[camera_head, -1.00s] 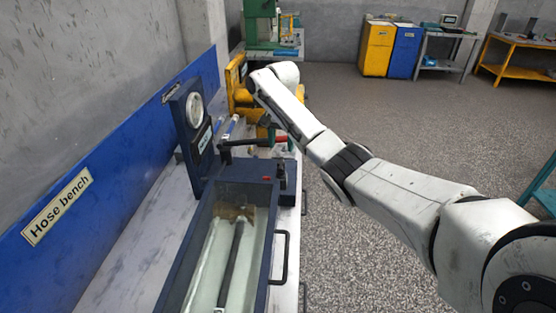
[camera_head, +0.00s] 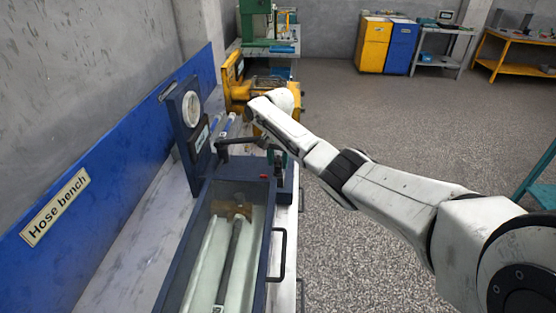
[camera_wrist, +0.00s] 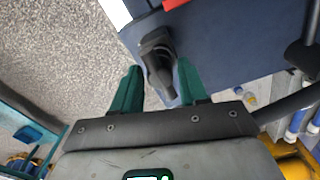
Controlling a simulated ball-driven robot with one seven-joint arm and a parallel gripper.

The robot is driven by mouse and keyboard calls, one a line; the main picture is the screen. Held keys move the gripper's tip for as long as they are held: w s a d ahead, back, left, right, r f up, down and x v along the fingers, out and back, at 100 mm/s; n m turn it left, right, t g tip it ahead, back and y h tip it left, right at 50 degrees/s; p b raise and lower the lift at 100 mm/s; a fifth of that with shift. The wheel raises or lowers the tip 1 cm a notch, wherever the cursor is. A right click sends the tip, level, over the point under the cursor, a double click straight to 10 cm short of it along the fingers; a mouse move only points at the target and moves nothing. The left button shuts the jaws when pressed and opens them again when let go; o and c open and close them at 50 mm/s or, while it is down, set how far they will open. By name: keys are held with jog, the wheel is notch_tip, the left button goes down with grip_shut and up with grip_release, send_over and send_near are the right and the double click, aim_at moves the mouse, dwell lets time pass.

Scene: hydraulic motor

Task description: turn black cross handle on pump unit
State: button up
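The dark blue pump unit (camera_head: 232,168) stands on the bench at the far end of a long trough, with a gauge on its upright plate. In the wrist view its dark blue surface (camera_wrist: 225,50) fills the upper right. A black handle (camera_wrist: 156,50) sticks out from it, and its near end reaches between my fingers. I take it for the cross handle, though its full shape is hidden. My gripper (camera_wrist: 158,90) has two green fingers apart on either side of the handle; contact cannot be told.
A black lever (camera_head: 240,141) spans the top of the pump unit. The open trough (camera_head: 265,225) with a side handle (camera_head: 280,258) lies in front. A yellow machine (camera_head: 236,90) stands just behind.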

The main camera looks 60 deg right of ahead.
grip_shut()
jog(key=shift+n, duration=0.5)
jog(key=n, duration=0.2)
jog(key=shift+n+p, duration=0.35)
jog(key=shift+n, duration=0.05)
jog(key=n, duration=0.4)
jog(key=shift+n, duration=0.3)
jog(key=n, duration=0.3)
jog(key=shift+n, duration=2.2)
